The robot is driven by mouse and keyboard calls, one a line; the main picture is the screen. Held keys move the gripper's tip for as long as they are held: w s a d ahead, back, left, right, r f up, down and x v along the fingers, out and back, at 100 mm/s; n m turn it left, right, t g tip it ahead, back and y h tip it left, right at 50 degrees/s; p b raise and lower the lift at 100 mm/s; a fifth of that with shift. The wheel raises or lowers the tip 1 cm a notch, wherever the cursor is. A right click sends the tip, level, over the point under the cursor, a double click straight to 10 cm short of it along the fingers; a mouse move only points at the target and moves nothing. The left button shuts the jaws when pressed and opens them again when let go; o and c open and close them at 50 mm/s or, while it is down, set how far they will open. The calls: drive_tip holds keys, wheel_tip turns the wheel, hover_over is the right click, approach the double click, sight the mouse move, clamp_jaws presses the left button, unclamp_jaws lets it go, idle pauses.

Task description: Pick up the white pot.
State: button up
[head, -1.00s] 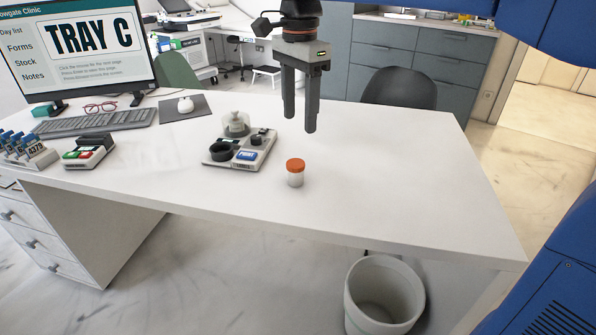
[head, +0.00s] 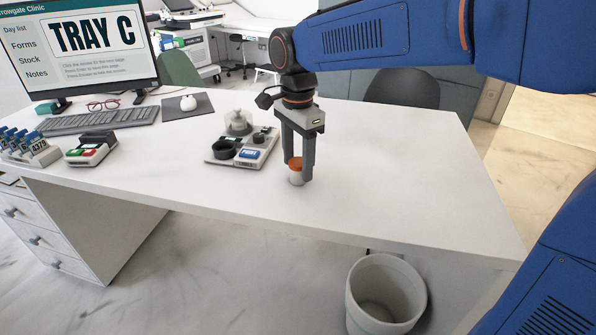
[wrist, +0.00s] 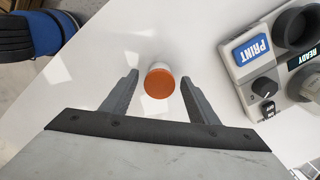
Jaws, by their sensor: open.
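The white pot (head: 296,179) with an orange lid stands upright on the white desk. My gripper (head: 298,174) is lowered over it, pointing down, with its fingers on either side of the pot. In the wrist view the orange lid (wrist: 159,83) lies between the tips of my two fingers (wrist: 160,90). The fingers are open, and a gap shows on each side of the lid. In the head view one finger partly hides the pot.
A label printer device (head: 243,150) with a blue PRINT button stands just left of my gripper. A keyboard (head: 95,121), monitor (head: 95,45) and small card-reader-like device (head: 91,149) are further left. The desk (head: 400,185) to the right is clear. A bin (head: 386,290) stands below the front edge.

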drive_tip(key=shift+f, duration=0.9)
drive_tip(key=c, duration=1)
drive_tip(key=shift+c, duration=0.2)
drive_tip(key=shift+r, duration=0.1)
